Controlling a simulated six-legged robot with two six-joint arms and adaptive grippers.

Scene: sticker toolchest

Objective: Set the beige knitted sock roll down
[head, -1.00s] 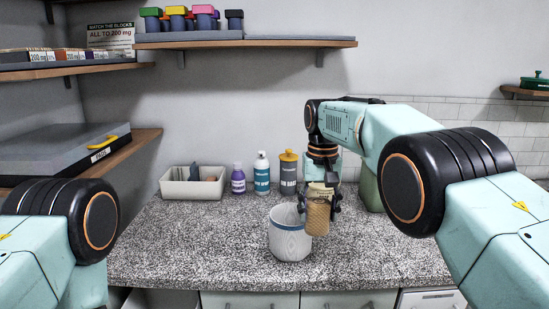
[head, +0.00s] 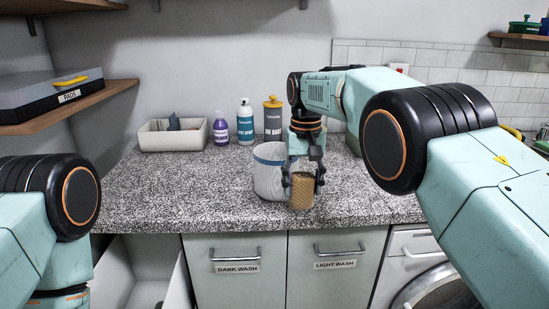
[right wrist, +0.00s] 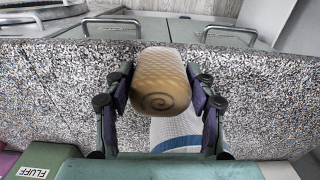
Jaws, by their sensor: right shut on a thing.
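The beige knitted sock roll (head: 302,190) is upright in my right gripper (head: 303,181), just right of and partly in front of a white basket (head: 270,176) with a blue band. In the right wrist view, the sock roll (right wrist: 159,82) shows a spiral end, and the fingers of my right gripper (right wrist: 160,98) are shut on its two sides. The sock roll is low over the speckled countertop (head: 180,190); I cannot tell whether its lower end touches it. My left arm shows at the left edge, but its gripper is out of view.
A light bin (head: 172,137), a purple bottle (head: 220,128), a teal bottle (head: 245,123) and a yellow-capped bottle (head: 273,120) stand along the back. The countertop left of the basket is clear. Drawers labelled dark wash (head: 236,268) and light wash (head: 335,264) are below.

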